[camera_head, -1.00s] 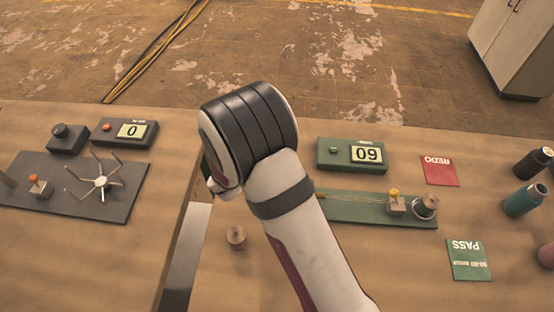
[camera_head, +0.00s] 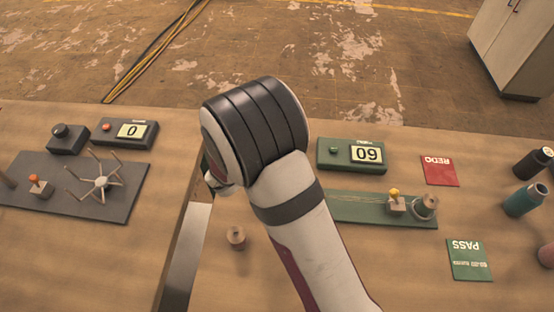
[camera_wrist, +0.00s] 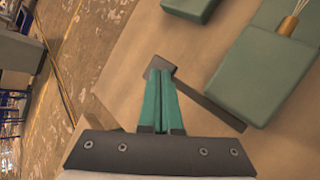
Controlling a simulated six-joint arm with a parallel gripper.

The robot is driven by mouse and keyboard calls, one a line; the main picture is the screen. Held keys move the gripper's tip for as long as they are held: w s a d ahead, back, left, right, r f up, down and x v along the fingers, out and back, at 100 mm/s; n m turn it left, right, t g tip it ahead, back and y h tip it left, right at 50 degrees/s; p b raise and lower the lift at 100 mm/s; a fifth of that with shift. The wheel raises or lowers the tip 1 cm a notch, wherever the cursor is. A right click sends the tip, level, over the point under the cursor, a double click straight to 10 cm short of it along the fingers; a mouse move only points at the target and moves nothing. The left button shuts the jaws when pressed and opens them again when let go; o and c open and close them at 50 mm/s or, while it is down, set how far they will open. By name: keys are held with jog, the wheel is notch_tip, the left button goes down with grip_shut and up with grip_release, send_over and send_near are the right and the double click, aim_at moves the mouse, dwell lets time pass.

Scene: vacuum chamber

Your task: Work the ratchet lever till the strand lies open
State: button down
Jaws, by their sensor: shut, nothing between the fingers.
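My gripper (camera_wrist: 160,78) is shut and empty; its two teal fingers lie together in the wrist view. The fingertips are close to the squared end of a dark grey bar (camera_wrist: 208,104), which looks like the ratchet lever; I cannot tell whether they touch. The bar runs down and right, past a green block (camera_wrist: 258,75). A thin strand (camera_wrist: 292,16) enters that block's far side. In the head view the strand (camera_head: 365,196) lies along a green board (camera_head: 375,217) to a block with a yellow knob (camera_head: 396,203). My arm hides the lever and my fingers there.
A green counter box (camera_head: 352,154) reads 60 upside down. A red REDO card (camera_head: 440,171), a green PASS card (camera_head: 468,259) and bottles (camera_head: 525,200) are at the right.

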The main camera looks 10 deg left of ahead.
jog(key=shift+r, duration=0.55)
notch_tip(320, 180, up, 5)
jog(key=shift+s, duration=0.15)
dwell(0.9)
